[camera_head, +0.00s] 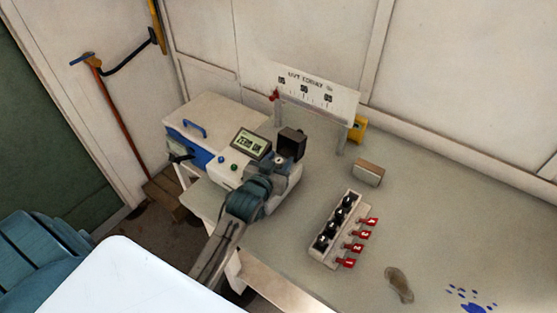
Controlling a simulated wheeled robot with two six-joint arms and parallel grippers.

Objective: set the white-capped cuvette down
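My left gripper (287,176) is over the right end of a white and blue instrument (222,171), close to its raised black part (292,142). The gripper's body and wrist hide its fingertips and anything between them. I cannot make out the white-capped cuvette; a small pale spot near the black part is too small to identify. A pale rack (324,254) stands on the bench to the right of my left arm, with several dark round tops in a row. My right gripper is not in view.
Several red numbered tags (361,235) line the rack's right side. A small tan box (368,173) lies behind it. A scale board (314,95) stands at the back. A brown stain (399,283) and blue spots mark the front right. The bench's right side is mostly clear.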

